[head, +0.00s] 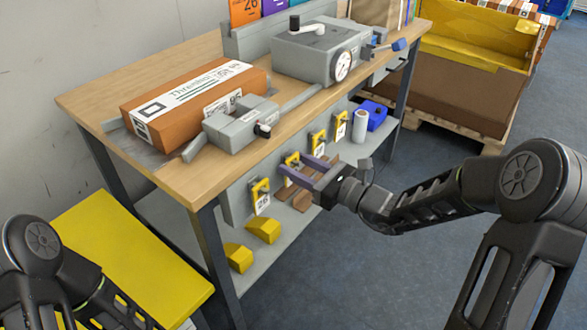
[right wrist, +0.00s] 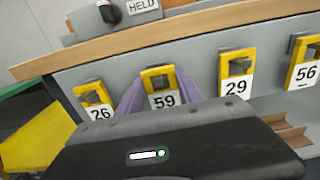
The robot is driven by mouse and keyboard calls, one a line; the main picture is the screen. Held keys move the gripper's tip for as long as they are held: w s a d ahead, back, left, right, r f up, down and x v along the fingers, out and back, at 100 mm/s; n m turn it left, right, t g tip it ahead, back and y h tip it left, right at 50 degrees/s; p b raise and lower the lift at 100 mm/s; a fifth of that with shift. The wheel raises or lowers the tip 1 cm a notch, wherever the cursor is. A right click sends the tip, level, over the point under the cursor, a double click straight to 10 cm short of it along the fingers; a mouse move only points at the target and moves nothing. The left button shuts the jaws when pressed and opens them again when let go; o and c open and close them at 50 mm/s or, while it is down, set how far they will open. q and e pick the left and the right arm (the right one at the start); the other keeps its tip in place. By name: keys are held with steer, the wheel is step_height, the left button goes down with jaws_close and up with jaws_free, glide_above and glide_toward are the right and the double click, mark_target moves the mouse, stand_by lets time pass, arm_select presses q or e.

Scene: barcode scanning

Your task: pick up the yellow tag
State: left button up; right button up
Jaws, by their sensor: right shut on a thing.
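Several yellow tags with white number labels hang in a row under the table's front edge. My right gripper (head: 296,167) has its purple fingers on either side of the tag marked 59 (head: 292,159) and is shut on it. In the right wrist view this tag (right wrist: 159,88) sits between the fingers, upright, at the panel. Tag 26 (head: 260,196) hangs to its left, and tags 29 (head: 318,143) and 56 (head: 341,126) to its right. My left gripper is out of view; only part of its arm shows at bottom left.
The wooden workbench (head: 185,186) carries an orange box (head: 190,110) and a grey device with a gauge (head: 318,50). Yellow blocks (head: 263,229) and a blue bin (head: 371,114) are on the lower shelf. A yellow surface (head: 125,255) stands at left.

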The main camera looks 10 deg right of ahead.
steer(key=shift+r, duration=0.15)
steer(key=shift+r+p, duration=0.3)
steer(key=shift+r, duration=0.3)
steer(key=shift+s+d, duration=0.2)
steer(key=p+v, duration=0.2)
steer(key=v, duration=1.5)
steer(key=shift+s, duration=0.25)
steer(key=shift+d, duration=0.1)
